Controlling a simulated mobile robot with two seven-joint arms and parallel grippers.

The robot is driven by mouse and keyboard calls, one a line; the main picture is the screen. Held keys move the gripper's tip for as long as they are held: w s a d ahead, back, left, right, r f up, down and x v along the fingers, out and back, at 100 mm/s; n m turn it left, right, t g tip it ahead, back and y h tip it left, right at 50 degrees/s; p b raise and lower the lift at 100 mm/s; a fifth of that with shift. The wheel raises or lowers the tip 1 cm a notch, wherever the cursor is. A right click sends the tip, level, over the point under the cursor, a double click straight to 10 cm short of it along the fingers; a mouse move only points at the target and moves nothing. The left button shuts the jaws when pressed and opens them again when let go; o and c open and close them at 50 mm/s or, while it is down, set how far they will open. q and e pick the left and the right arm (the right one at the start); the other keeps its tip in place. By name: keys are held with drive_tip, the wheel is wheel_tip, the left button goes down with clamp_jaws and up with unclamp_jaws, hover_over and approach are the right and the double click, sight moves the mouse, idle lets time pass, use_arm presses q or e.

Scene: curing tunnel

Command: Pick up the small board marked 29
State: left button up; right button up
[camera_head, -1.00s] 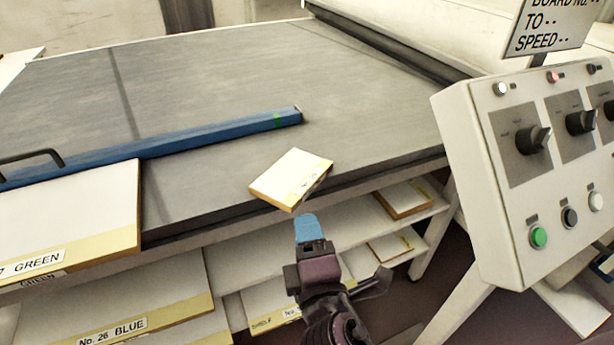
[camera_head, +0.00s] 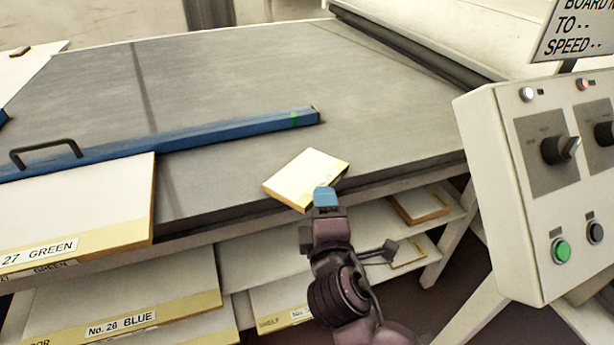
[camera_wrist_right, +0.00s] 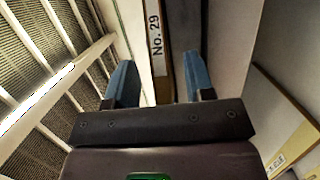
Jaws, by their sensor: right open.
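The small board (camera_head: 303,178) is a pale square slab with a yellow strip on its front. It lies on the grey belt surface, turned at an angle, with its near corner at the front edge. In the right wrist view its strip with the label "No. 29" (camera_wrist_right: 155,32) shows upright between the fingers. My right gripper (camera_head: 325,197) is at the board's near right side, its blue fingertip covering part of the strip. My left gripper is not in view.
A blue bar (camera_head: 235,130) with a black handle lies across the grey belt (camera_head: 240,75). A larger board marked 27 GREEN (camera_head: 80,205) lies at left. Shelves below hold several boards, one marked No. 26 BLUE (camera_head: 130,285). A control panel (camera_head: 510,190) stands at right.

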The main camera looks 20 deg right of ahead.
sight(307, 178)
drive_tip(key=shift+x, duration=1.8)
drive_tip(key=shift+r, duration=0.1)
clamp_jaws()
